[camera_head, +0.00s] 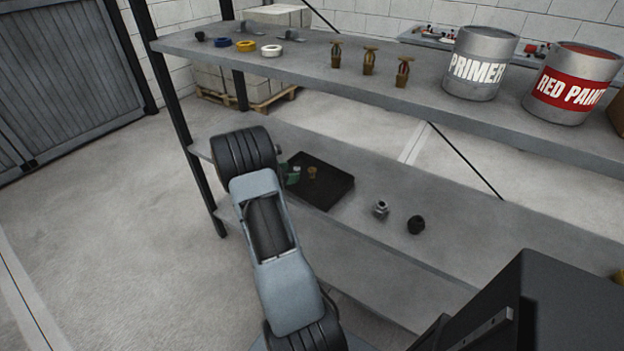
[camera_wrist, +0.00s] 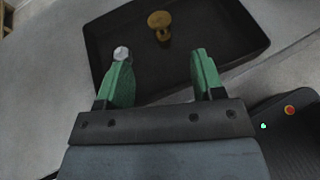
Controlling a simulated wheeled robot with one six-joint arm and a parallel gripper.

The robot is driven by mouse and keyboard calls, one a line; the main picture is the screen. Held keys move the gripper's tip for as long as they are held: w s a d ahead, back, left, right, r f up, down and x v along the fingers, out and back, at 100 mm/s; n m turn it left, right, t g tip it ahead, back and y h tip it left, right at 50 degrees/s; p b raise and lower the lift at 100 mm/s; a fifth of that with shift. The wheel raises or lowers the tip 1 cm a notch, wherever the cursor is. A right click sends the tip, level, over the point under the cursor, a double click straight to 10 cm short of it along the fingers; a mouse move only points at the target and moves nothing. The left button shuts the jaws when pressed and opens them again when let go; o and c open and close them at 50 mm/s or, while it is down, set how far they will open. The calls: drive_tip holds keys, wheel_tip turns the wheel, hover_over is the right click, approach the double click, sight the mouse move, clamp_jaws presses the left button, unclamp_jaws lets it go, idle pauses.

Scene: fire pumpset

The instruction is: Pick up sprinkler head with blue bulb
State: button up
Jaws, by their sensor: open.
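Three brass sprinkler heads stand in a row on the upper shelf: the left one (camera_head: 336,54), the middle one (camera_head: 369,61) and the right one (camera_head: 403,72). The right one has a reddish tint; I cannot make out a blue bulb on any. Another brass piece (camera_head: 312,173) stands in a black tray (camera_head: 335,190) on the lower shelf. It also shows in the wrist view (camera_wrist: 160,24), beyond my fingertips. My gripper (camera_wrist: 160,65) has green fingers, spread open with nothing between them. A small silver piece (camera_wrist: 121,53) shows at the left fingertip; I cannot tell whether they touch.
A metal fitting (camera_head: 381,208) and a black round part (camera_head: 416,225) lie right of the tray. The upper shelf (camera_head: 300,77) overhangs this area and holds coloured rings, a primer can (camera_head: 480,64) and a red paint can (camera_head: 572,84). A dark post (camera_head: 180,120) stands left.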

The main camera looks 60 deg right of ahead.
sight(312, 176)
drive_tip(key=x, duration=1.2)
drive_tip(key=shift+s+d+f, duration=0.15)
drive_tip(key=shift+d, duration=0.1)
drive_tip(key=c, duration=1)
